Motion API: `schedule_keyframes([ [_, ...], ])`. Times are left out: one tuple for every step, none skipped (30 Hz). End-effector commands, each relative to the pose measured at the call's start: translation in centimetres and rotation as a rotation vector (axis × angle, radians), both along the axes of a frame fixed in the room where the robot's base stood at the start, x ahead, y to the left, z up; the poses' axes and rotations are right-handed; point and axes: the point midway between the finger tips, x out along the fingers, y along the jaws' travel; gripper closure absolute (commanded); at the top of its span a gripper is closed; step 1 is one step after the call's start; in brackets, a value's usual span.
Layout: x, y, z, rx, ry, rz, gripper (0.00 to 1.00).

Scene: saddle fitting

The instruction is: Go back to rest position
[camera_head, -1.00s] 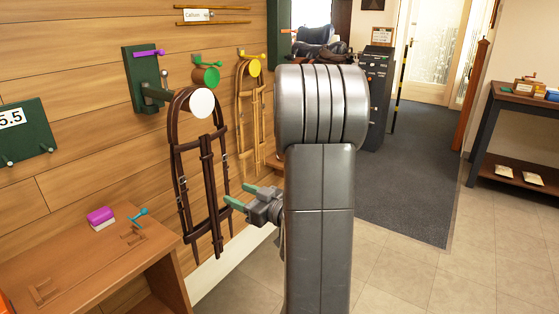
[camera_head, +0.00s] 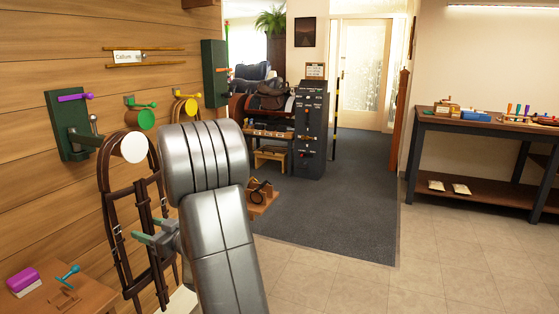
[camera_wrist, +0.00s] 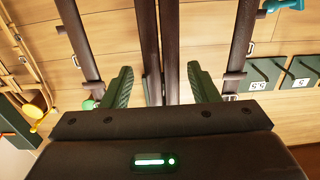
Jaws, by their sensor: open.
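My gripper (camera_head: 146,230) is at the end of my grey arm, in front of the dark brown bridle (camera_head: 115,215) hanging from the white-ended holder (camera_head: 134,147) on the wood wall. In the wrist view my gripper (camera_wrist: 157,88) has its two green-padded fingers apart. Dark straps of the bridle (camera_wrist: 149,45) pass behind and between the fingers in that view. I see nothing held, and I cannot tell how far the straps are from the fingers. My arm hides part of the bridle's right side in the head view.
A wooden bench (camera_head: 75,293) with a purple-topped block (camera_head: 23,282) stands at the lower left. Green (camera_head: 140,118) and yellow (camera_head: 185,110) holders are on the wall. A dark workbench (camera_head: 470,126) stands at the right. The tiled floor (camera_head: 345,285) between is clear.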

Motion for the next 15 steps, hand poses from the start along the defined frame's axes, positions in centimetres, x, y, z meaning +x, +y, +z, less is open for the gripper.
schedule_keyframes([
  [0.3,0.9,0.0,0.001,0.0,0.002,0.46],
  [0.5,1.4,0.0,0.001,0.0,0.002,0.46],
  [0.7,1.9,0.0,0.0,0.0,0.002,0.46],
  [0.9,2.3,0.0,0.0,0.0,0.002,0.46],
  [1.0,2.6,0.0,0.001,0.0,0.002,0.46],
  [1.0,2.3,0.5,0.001,0.0,-0.001,0.46],
  [1.0,2.2,0.6,0.0,0.0,-0.001,0.46],
  [0.9,2.1,0.6,0.0,0.001,-0.001,0.46],
  [0.9,2.1,0.7,0.0,0.0,-0.001,0.46],
  [0.9,2.0,0.7,0.0,0.0,-0.001,0.46],
  [0.9,2.0,0.7,0.0,0.0,-0.001,0.46],
  [0.9,2.0,0.7,0.0,0.0,-0.001,0.46],
  [0.9,2.0,0.7,0.0,0.0,-0.001,0.46],
  [0.8,2.0,0.7,0.0,0.0,-0.001,0.46],
  [0.8,1.9,0.7,0.0,0.0,-0.001,0.46],
])
